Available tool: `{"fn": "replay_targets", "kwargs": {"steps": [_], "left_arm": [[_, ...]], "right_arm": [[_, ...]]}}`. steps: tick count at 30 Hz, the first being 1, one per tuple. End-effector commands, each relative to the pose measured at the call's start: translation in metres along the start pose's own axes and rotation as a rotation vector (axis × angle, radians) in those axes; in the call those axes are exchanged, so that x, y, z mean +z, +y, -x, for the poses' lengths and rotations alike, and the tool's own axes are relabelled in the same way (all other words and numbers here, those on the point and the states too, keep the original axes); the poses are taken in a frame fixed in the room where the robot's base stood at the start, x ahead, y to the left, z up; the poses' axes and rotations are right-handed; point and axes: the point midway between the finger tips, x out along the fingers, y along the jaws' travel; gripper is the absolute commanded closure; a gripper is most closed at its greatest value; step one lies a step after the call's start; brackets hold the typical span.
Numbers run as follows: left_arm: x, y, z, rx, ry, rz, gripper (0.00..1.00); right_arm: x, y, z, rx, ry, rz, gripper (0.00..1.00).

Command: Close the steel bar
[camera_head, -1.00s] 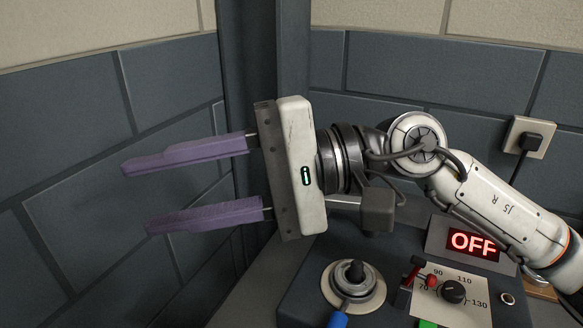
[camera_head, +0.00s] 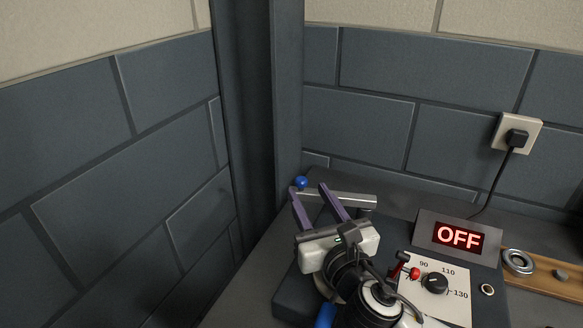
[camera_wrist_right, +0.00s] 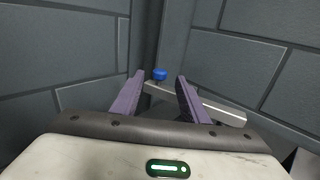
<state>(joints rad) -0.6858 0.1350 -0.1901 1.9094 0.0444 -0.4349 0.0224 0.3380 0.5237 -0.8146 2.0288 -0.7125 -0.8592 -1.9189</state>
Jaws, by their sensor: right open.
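The steel bar (camera_head: 350,198) is a straight grey bar at the back of the dark machine. A blue knob (camera_head: 301,183) sits at its left end. In the wrist view the bar (camera_wrist_right: 222,110) runs from the knob (camera_wrist_right: 159,74) to the right, passing partly behind one finger. My right gripper (camera_head: 308,188) is open, with purple fingers pointing toward the bar's knob end. In the wrist view its fingertips (camera_wrist_right: 160,76) appear on either side of the knob, with nothing gripped. Contact with the bar cannot be told. My left gripper is out of view.
The machine has an OFF display (camera_head: 459,236), a dial (camera_head: 435,283) and a red-handled lever (camera_head: 401,262). A blue handle (camera_head: 325,316) shows beside my right arm. A metal ring (camera_head: 518,262) lies on a wooden board (camera_head: 552,280). Block walls close in behind and left.

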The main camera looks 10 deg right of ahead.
Motion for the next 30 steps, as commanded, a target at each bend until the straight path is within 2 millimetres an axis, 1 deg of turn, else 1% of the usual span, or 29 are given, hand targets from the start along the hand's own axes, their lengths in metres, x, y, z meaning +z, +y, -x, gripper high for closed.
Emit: {"fn": "replay_targets", "kwargs": {"steps": [5, 12, 16, 21, 30], "left_arm": [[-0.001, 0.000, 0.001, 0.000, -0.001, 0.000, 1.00], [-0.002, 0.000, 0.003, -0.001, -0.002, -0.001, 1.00], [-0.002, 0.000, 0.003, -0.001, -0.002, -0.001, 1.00], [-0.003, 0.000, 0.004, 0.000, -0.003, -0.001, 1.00], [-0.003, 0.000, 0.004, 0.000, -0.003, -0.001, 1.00]], "right_arm": [[0.001, -0.001, -0.022, -0.004, -0.001, -0.001, 0.60], [0.001, -0.001, -0.068, -0.004, -0.001, -0.001, 0.60], [0.002, 0.000, -0.086, -0.002, -0.002, -0.001, 0.60], [0.001, 0.000, -0.099, -0.001, -0.002, 0.000, 0.60], [0.001, 0.000, -0.101, 0.000, -0.001, 0.000, 0.60]]}}
